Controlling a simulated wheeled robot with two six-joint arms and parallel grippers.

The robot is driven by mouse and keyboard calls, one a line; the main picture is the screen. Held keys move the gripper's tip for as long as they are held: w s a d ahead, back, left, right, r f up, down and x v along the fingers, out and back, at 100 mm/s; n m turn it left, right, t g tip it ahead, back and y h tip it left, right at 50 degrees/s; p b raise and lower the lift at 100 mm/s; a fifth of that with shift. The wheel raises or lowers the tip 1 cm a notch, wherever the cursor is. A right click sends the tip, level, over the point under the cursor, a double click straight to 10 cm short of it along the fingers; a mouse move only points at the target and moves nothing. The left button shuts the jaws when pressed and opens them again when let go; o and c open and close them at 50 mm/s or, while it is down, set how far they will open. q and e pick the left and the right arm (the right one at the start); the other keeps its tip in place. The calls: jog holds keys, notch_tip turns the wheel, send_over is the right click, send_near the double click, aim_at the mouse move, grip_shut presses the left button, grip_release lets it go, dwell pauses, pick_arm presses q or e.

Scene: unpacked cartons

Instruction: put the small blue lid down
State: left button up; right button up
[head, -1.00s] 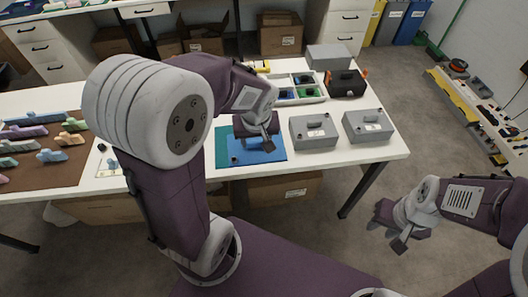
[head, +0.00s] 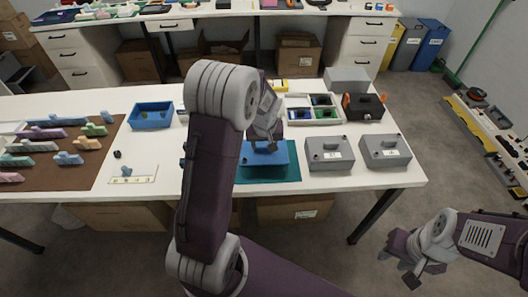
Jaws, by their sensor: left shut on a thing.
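The small blue lid (head: 277,160) is a flat blue plate over the teal mat (head: 285,174) on the white table. My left gripper (head: 265,143) comes down from above and is shut on the lid near its middle, where the fingers hide its handle. The lid looks level. I cannot tell whether it touches the mat or hangs just above it. My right gripper (head: 425,274) is empty and open, out over the floor at the lower right, away from the table.
Two grey lidded boxes (head: 329,153) (head: 386,151) stand right of the mat. Behind are a white divided tray (head: 338,119) and a black case (head: 363,107). An open blue box (head: 151,116) stands left, near a brown mat (head: 85,174) with several coloured pieces. My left arm hides part of the table.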

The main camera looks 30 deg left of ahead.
aim_at(264, 152)
pick_arm(q)
notch_tip(264, 152, down, 3)
jog(key=shift+f+b, duration=0.2)
jog(key=shift+b, duration=0.1)
jog(key=shift+f, duration=0.25)
jog(key=shift+f, duration=0.15)
jog(key=o, duration=1.5)
jog(key=shift+c, duration=0.2)
